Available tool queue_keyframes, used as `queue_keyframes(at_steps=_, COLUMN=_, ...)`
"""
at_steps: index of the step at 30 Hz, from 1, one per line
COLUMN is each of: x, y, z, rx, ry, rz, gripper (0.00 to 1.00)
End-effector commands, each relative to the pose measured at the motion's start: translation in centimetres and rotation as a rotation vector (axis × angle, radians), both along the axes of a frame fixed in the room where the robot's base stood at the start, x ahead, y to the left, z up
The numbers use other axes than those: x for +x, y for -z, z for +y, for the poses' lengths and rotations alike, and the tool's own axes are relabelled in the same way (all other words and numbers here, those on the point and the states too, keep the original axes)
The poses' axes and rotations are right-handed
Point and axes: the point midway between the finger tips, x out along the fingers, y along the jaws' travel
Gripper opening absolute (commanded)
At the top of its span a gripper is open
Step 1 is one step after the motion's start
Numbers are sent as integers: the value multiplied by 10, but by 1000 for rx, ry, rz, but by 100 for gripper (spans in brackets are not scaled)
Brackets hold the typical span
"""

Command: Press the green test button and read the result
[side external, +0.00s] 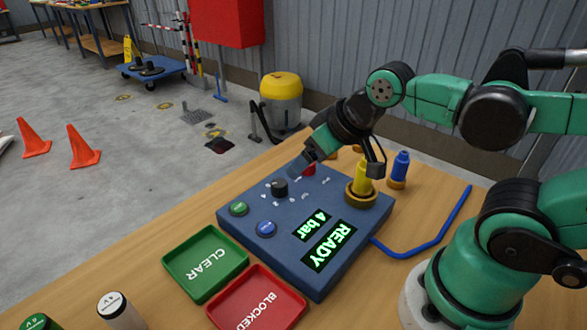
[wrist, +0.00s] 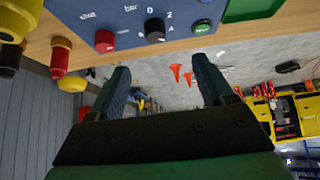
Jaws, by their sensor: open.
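The blue test box (side external: 330,205) sits on the wooden bench. Its green button (side external: 238,208) is at the left corner and also shows in the wrist view (wrist: 202,27). Its display (side external: 328,240) reads "READY" and "4 bar" in green letters. A blue button (side external: 266,228), a black knob (side external: 279,187) and a red button (side external: 308,168) are also on the box. My gripper (side external: 297,168) is over the back of the box near the red button, apart from the green button. In the wrist view my gripper (wrist: 161,72) is open and empty between its fingers.
A green CLEAR tray (side external: 205,262) and a red BLOCKED tray (side external: 257,298) lie in front of the box. A blue hose (side external: 430,240) runs over the bench. White cylinder (side external: 120,312) stands front left.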

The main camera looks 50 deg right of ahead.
Motion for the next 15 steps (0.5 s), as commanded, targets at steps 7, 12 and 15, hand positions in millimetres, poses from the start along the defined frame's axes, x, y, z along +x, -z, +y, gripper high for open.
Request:
queue_keyframes(at_steps=7, x=0, y=0, z=0, rx=0, ry=0, rz=0, gripper=63)
queue_keyframes(at_steps=12, x=0, y=0, z=0, rx=0, ry=0, rz=0, gripper=15)
queue_keyframes(at_steps=15, x=0, y=0, z=0, rx=0, ry=0, rz=0, gripper=0)
